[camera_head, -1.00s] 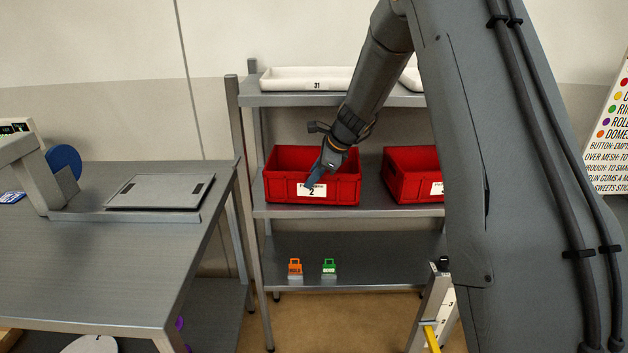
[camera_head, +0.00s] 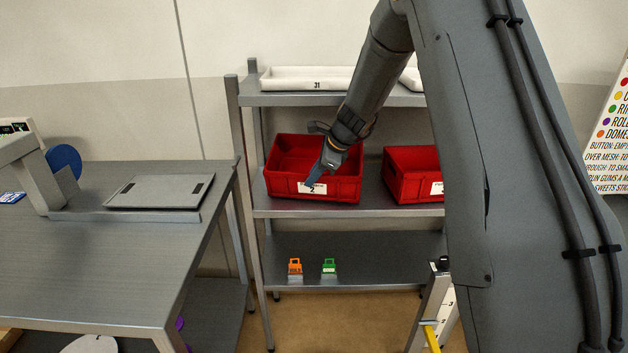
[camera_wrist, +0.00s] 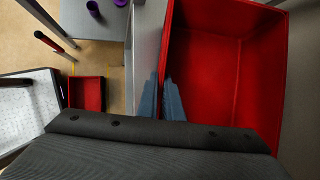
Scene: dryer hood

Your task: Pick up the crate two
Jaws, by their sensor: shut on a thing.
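Crate two is a red open bin (camera_head: 290,180) at the left of the rack's middle shelf, with a white label on its front, partly covered by my gripper. It looks empty. My gripper (camera_head: 316,178) is shut on its front wall near the label. The crate looks slightly tilted and raised off the shelf at the back. In the wrist view, the blue fingers (camera_wrist: 171,100) straddle the wall of the red crate (camera_wrist: 215,75), whose inside is bare.
Another red crate (camera_head: 410,172) stands close on the right of the same shelf. White trays (camera_head: 305,79) are on the shelf above. An orange tag (camera_head: 295,267) and a green tag (camera_head: 329,266) stand below. A steel table (camera_head: 90,265) is at left.

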